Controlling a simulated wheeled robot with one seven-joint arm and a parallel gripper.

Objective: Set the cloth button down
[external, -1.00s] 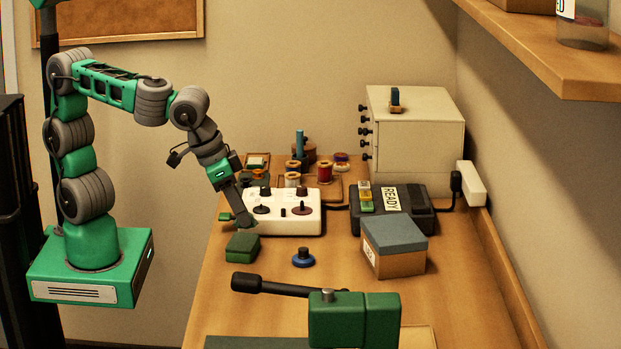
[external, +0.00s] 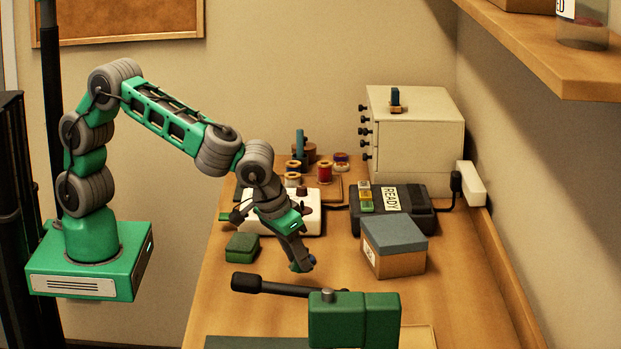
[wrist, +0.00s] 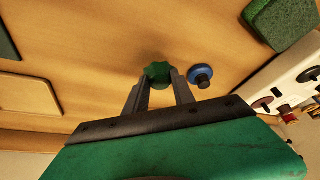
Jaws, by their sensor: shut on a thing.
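My gripper (wrist: 160,84) is shut on a small green scalloped piece, which I take to be the cloth button (wrist: 158,71), held between the fingertips in the wrist view. In the external view my gripper (external: 299,262) is over the middle of the table, and the button cannot be made out there. I cannot tell how high the button is above the wood. A blue disc with a dark knob (wrist: 200,74) stands just right of the fingers in the wrist view. In the external view the gripper largely covers it.
A green block (external: 242,246) and a white box with dark knobs (external: 255,222) are to the left and behind. A tan box with a grey-blue top (external: 400,263) stands right. A green device (external: 355,319) with a black handle (external: 262,286) is in front.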

